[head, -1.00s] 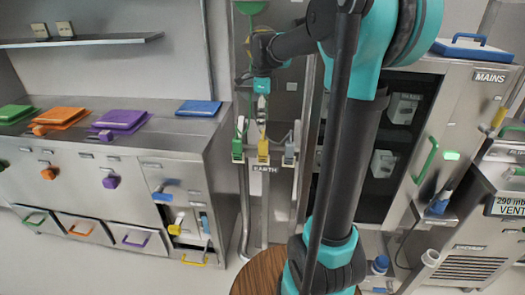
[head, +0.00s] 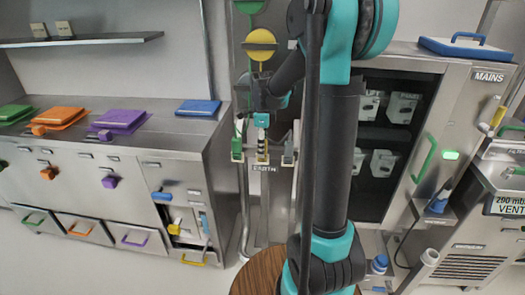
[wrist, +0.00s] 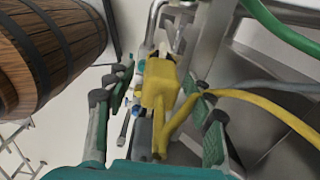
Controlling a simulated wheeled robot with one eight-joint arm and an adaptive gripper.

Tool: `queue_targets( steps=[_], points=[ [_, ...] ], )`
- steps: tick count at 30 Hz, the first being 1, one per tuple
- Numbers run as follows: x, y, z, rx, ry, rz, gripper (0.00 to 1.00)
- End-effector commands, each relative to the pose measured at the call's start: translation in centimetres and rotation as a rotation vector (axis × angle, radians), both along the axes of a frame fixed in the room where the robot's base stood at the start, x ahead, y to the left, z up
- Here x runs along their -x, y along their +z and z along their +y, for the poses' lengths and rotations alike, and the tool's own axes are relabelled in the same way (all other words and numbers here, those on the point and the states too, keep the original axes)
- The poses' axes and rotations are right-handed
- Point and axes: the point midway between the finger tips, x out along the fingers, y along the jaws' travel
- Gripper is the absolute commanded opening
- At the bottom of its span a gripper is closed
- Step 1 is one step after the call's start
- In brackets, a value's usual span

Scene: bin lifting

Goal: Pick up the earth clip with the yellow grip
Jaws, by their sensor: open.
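The earth clip with the yellow grip (wrist: 158,88) sits between my gripper's open fingers in the wrist view, with a yellow cable running off to the right. In the head view the yellow clip (head: 262,158) hangs on the EARTH rail, mostly behind my gripper (head: 262,142). My gripper also shows in the wrist view (wrist: 160,110), its dark and green fingers apart on either side of the clip. I cannot tell whether a finger touches it. A green clip (head: 237,150) and a grey clip (head: 288,153) hang to either side of it.
A wooden barrel (wrist: 45,50) stands close by at the left of the wrist view. A green cable (wrist: 280,28) and a grey cable (wrist: 265,85) run near the right finger. A steel counter (head: 150,135) stands left and the MAINS cabinet (head: 460,110) right.

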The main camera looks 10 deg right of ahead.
Motion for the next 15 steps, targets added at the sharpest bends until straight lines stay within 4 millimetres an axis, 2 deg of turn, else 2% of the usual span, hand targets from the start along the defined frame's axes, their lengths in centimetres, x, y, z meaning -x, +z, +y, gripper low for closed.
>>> queue_targets(
  steps=[6,15],
  points=[
    [0.01,-0.12,-0.01,0.0,0.0,0.0,0.53],
    [0.02,-0.1,0.0,0.0,0.0,0.0,0.17]
  ],
)
